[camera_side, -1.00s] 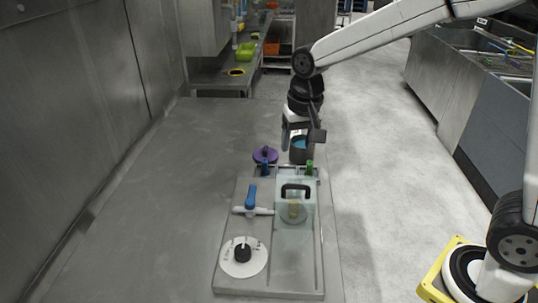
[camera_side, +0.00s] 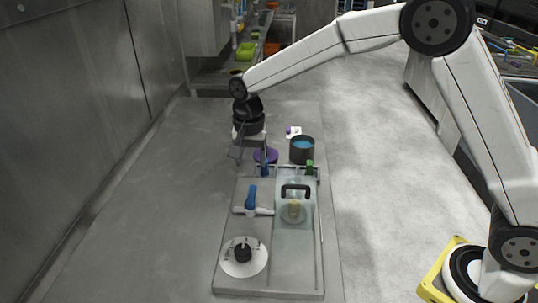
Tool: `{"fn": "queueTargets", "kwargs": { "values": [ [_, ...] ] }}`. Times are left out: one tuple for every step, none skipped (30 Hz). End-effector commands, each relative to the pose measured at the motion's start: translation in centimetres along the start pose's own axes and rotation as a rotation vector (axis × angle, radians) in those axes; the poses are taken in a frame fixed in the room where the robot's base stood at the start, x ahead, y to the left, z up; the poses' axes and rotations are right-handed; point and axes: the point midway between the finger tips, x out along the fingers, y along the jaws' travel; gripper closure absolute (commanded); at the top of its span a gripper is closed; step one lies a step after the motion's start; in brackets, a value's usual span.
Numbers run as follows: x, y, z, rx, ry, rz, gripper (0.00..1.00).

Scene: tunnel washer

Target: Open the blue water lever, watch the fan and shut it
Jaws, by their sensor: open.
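A blue lever (camera_side: 251,197) stands on a white pipe fitting (camera_side: 254,211) on the left half of the grey tray-like panel (camera_side: 230,285). Its handle points away from the camera. A clear box (camera_side: 294,230) with a black handle is right of it. A round, yellowish part (camera_side: 294,210) shows inside; I cannot tell whether it is the fan or whether it turns. A small blue piece (camera_side: 264,170) and a green piece (camera_side: 309,168) stand at the panel's far edge. My gripper (camera_side: 250,152) is open and empty, pointing down near the purple disc, beyond the blue lever.
A purple disc (camera_side: 266,156) with a knob lies behind the panel. A dark pot (camera_side: 302,150) with blue contents stands right of it, with a small white item (camera_side: 293,132) behind. A white dial (camera_side: 243,258) with a black knob is at the panel's front left. The left tabletop is clear.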

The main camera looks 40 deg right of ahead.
Motion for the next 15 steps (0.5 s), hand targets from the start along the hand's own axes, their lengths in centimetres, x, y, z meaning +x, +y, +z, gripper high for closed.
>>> {"fn": "queueTargets", "kwargs": {
  "values": [
    [0.4, 0.0, 0.0, 0.0, -0.001, 0.001, 0.35],
    [0.5, 0.0, 0.0, 0.0, 0.0, 0.001, 0.35],
    [0.7, 0.0, 0.0, 0.0, 0.0, 0.0, 0.35],
    [0.7, 0.0, 0.0, -0.001, 0.0, -0.001, 0.35],
    [0.7, 0.0, 0.0, -0.001, 0.001, -0.001, 0.35],
    [0.7, 0.0, 0.0, -0.001, 0.001, -0.001, 0.35],
    [0.7, 0.0, 0.0, -0.001, 0.001, -0.001, 0.35],
    [0.7, 0.0, 0.0, -0.001, 0.001, -0.001, 0.35],
    [0.8, 0.0, 0.0, -0.001, 0.001, -0.001, 0.35],
    [0.9, 0.0, 0.0, -0.001, 0.001, -0.001, 0.35],
    [1.0, 0.0, 0.0, -0.001, 0.0, -0.001, 0.35],
    [1.1, 0.0, 0.0, -0.001, 0.0, 0.0, 0.35],
    [1.3, 0.0, 0.0, -0.001, 0.0, 0.0, 0.35],
    [1.5, 0.0, 0.0, -0.001, 0.0, 0.0, 0.35],
    [1.8, 0.1, 0.0, -0.001, -0.001, 0.001, 0.35]
  ]
}}
